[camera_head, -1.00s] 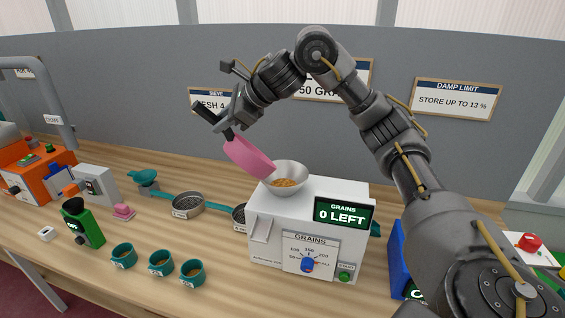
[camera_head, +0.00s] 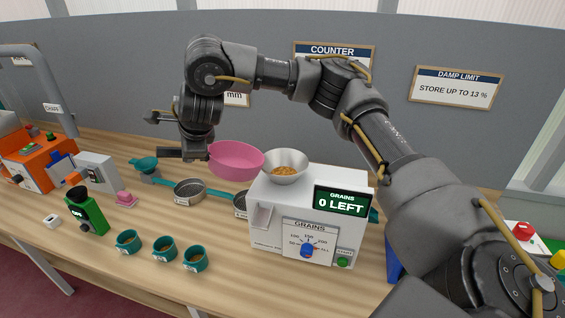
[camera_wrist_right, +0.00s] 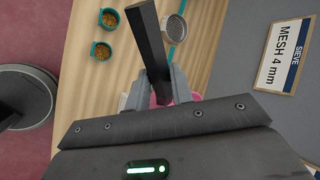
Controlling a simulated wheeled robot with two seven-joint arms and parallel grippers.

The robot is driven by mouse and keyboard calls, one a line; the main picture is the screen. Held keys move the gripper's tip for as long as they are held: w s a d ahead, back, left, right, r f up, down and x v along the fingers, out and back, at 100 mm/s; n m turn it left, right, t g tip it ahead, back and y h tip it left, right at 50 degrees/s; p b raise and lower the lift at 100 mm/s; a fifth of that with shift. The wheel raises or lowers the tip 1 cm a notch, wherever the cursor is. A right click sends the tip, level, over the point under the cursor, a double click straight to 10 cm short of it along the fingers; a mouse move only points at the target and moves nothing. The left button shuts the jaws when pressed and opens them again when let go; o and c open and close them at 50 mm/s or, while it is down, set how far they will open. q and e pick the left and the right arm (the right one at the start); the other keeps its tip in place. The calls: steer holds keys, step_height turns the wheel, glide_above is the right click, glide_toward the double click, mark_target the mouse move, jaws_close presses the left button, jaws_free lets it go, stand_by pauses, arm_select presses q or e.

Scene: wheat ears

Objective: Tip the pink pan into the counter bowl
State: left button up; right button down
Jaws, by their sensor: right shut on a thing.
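The pink pan (camera_head: 237,159) is in the air just left of the counter bowl, about level with its open top up. No grain shows on the part of its inside that I can see. My right gripper (camera_head: 184,153) is shut on the pan's dark handle, left of the pan. In the right wrist view the dark handle (camera_wrist_right: 150,40) runs between the fingers (camera_wrist_right: 167,85), and only slivers of pink show behind them. The metal counter bowl (camera_head: 285,176) sits on the white counter machine and holds golden grains (camera_head: 285,171). My left gripper is not in view.
The white counter machine (camera_head: 275,212) shows "0 LEFT" on its display (camera_head: 342,203). Sieves (camera_head: 190,191) lie behind several small teal cups (camera_head: 163,249). A green meter (camera_head: 88,213) and orange machine (camera_head: 35,160) stand left. Bare table lies in front of the cups.

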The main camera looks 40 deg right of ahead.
steer(key=w+a+f+n+h, duration=0.1)
steer(key=a+f, duration=0.3)
steer(key=f, duration=0.4)
steer(key=shift+g+h, duration=0.3)
steer(key=shift+h, duration=0.6)
steer(key=shift+f, duration=0.15)
steer(key=shift+a, duration=0.1)
